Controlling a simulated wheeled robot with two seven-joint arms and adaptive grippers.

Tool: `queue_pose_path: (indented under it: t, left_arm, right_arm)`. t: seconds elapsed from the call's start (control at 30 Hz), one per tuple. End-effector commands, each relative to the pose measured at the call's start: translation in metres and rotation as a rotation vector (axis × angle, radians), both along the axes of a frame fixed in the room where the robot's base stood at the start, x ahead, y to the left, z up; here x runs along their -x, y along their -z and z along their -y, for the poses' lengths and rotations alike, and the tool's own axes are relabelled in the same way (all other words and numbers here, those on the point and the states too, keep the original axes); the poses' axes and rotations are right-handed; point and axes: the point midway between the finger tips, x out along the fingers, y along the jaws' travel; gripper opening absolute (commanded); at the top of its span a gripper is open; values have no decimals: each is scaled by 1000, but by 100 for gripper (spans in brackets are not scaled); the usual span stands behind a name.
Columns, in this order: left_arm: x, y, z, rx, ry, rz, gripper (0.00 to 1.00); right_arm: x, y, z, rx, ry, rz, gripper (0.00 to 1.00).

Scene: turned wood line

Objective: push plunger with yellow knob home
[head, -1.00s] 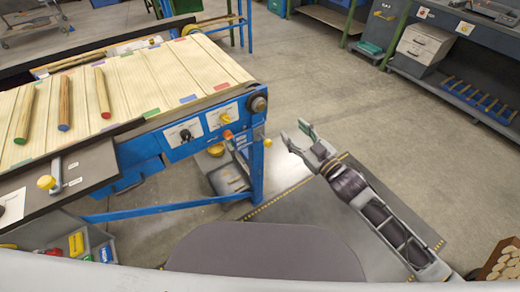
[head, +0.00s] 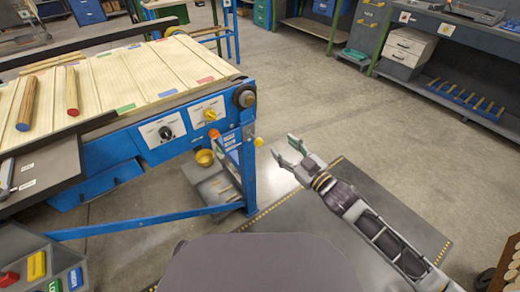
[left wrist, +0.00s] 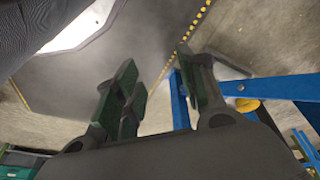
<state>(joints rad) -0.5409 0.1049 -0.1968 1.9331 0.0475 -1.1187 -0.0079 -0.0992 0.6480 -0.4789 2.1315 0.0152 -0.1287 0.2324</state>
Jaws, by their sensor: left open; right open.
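At the left edge of the head view a grey shaft (head: 6,176) stands by the dark side plate (head: 48,172); any knob on it is cut off. A round yellow knob (head: 259,142) sticks out at the right end of the blue frame. A yellow dial (head: 210,114) is on the front panel. I cannot tell from this view which is the plunger. My right gripper (head: 284,153) is open and empty, apart from the frame, to its right. My left gripper (left wrist: 160,92) is open and empty in the left wrist view; the head view does not show it.
Wooden rods (head: 72,92) lie on the slatted conveyor (head: 130,72). A grey bin (head: 40,262) with coloured blocks is at lower left. The floor (head: 330,110) to the right is clear.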

Motion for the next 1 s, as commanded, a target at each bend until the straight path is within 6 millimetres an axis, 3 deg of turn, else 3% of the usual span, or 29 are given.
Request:
queue_pose_path:
  t: [0.03,0.7,1.0]
  left_arm:
    - [-1,0,1,3,1,5,40]
    - [-1,-65,7,34,17,49,40]
    - [4,-81,8,39,22,56,40]
  right_arm:
    - [0,10,0,0,0,0,52]
    - [0,80,0,0,0,0,52]
    - [0,91,0,0,0,0,52]
